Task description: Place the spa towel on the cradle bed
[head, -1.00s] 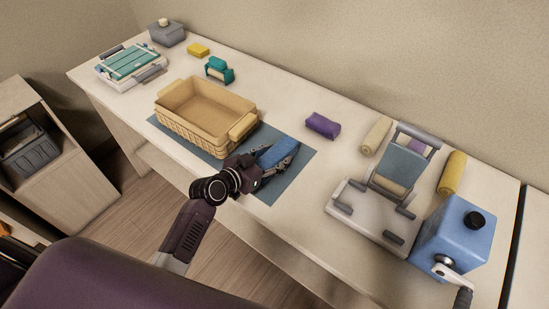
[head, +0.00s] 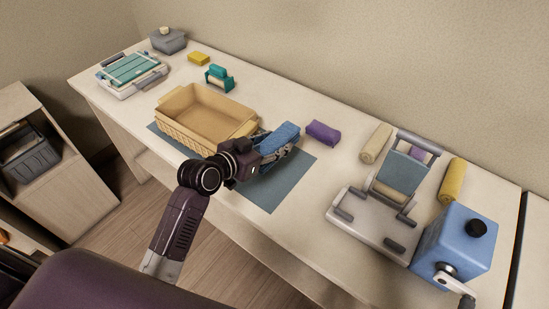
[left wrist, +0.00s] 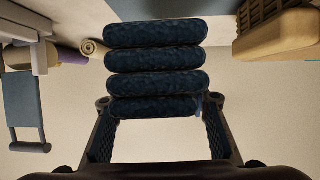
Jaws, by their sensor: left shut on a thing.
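The spa towel, a dark blue ribbed bundle (head: 281,136), is in my left gripper (head: 277,152), which is shut on it. The towel appears held above the blue-grey mat, just right of the basket. In the left wrist view the towel (left wrist: 155,58) shows as several stacked rolls between the two fingers (left wrist: 158,112). The likely cradle bed, a slate-blue sling on a pale base (head: 400,175), stands to the right, apart from the towel. Part of it shows at the left edge of the wrist view (left wrist: 24,102). My right gripper is not in view.
A tan wicker basket (head: 170,128) stands on the mat (head: 268,192). A blue box with a crank (head: 455,245) stands at the right.

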